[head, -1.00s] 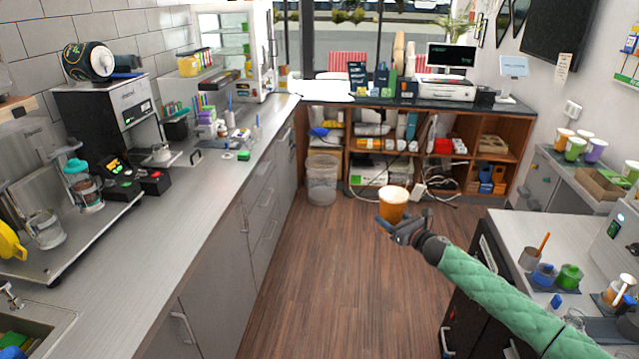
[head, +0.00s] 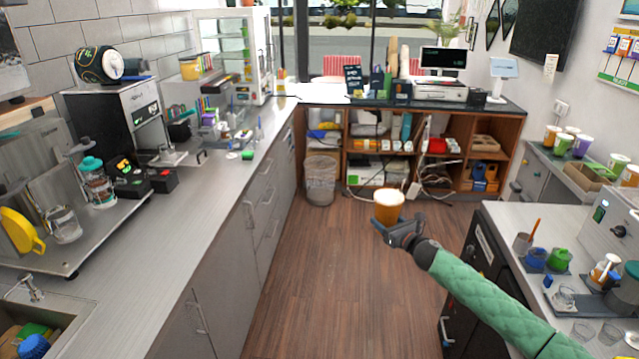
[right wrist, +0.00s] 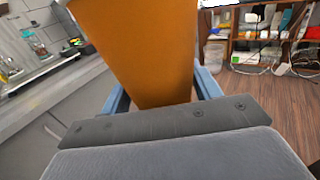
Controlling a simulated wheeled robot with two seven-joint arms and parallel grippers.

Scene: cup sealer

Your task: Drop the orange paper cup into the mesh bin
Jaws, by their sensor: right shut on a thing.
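The orange paper cup (head: 388,207) is upright in my right gripper (head: 397,232), held in the air over the open floor. In the right wrist view the cup (right wrist: 140,45) fills the upper middle, between the two blue fingers, which are shut on it. The mesh bin (head: 320,181) stands on the floor at the back, in the corner between the left counter and the wooden shelf unit. The cup is in front of the bin and to its right in the head view, apart from it. My left gripper is not in view.
A long grey counter (head: 165,235) with drawers runs along the left. The wooden shelf unit (head: 465,150) stands at the back. A counter (head: 500,222) with cups and a machine is at the right. The wooden floor (head: 310,270) between them is clear.

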